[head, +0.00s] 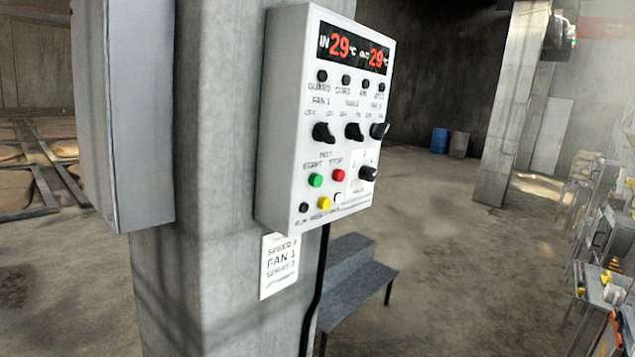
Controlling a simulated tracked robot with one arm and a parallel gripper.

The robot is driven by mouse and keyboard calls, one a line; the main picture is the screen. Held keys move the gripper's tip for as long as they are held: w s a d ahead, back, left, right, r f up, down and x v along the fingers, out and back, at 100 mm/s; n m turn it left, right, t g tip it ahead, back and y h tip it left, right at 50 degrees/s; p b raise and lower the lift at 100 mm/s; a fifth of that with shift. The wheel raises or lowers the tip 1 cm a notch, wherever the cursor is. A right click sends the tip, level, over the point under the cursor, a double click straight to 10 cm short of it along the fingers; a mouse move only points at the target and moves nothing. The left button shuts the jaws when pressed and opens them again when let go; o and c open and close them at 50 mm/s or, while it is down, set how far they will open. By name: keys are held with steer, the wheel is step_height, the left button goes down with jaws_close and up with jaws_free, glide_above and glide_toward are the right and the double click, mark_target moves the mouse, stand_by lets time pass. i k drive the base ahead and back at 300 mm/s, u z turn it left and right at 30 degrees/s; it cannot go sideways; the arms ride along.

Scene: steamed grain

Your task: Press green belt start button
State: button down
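The green belt start button (316,180) sits low on the front of a white control box (283,120), under the label "BELT START". A red button (338,175) is just right of it, under a label that reads like "STOP". My gripper is not in this view, and nothing covers the green button.
Black knobs (324,132) and a red "29" display (355,48) are above the button. A paper note (280,265) hangs below the box. A grey step stool (345,285) stands by the pillar. Cluttered tables (600,285) line the right edge. Floor between is open.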

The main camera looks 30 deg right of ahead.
mark_target(316, 180)
steer(key=u, duration=0.1)
steer(key=i, duration=1)
steer(key=z, duration=0.1)
